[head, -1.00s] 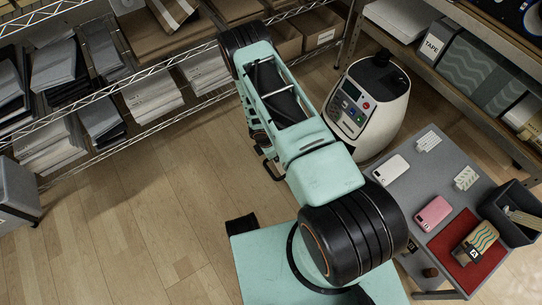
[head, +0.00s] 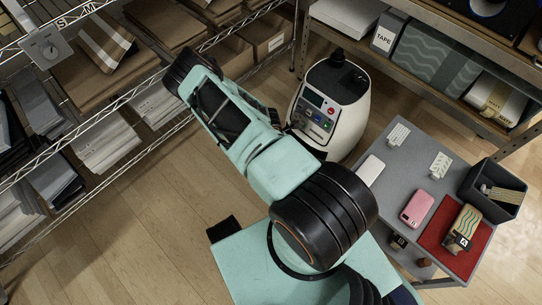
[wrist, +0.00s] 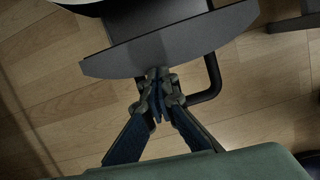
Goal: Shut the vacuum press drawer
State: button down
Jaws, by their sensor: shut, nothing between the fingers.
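The vacuum press (head: 345,125) is a rounded white machine with a dark top and a control panel, standing on the floor in the head view. Its lower front is partly hidden behind my arm. In the wrist view the drawer (wrist: 190,45) is a dark grey tray with a curved front panel, standing out from the pale press body at the top left. A black bar handle (wrist: 215,82) sticks out on the right of its front. My gripper (wrist: 158,76) is shut and empty, its tips at the lower edge of the front panel, left of the handle. Contact is unclear.
A grey side table (head: 400,165) with phones, a red mat (head: 440,235) and a dark bin (head: 495,190) stands at the right. Wire shelves (head: 110,110) line the left, and another shelf (head: 450,100) stands behind the press. Wood floor is open at lower left.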

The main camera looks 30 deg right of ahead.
jog(key=shift+w+d, duration=0.2)
jog(key=shift+d, duration=0.55)
jog(key=shift+w+d, duration=0.2)
jog(key=shift+d, duration=0.6)
jog(key=shift+w+d, duration=0.2)
jog(key=shift+d, duration=0.55)
jog(key=shift+f, duration=0.1)
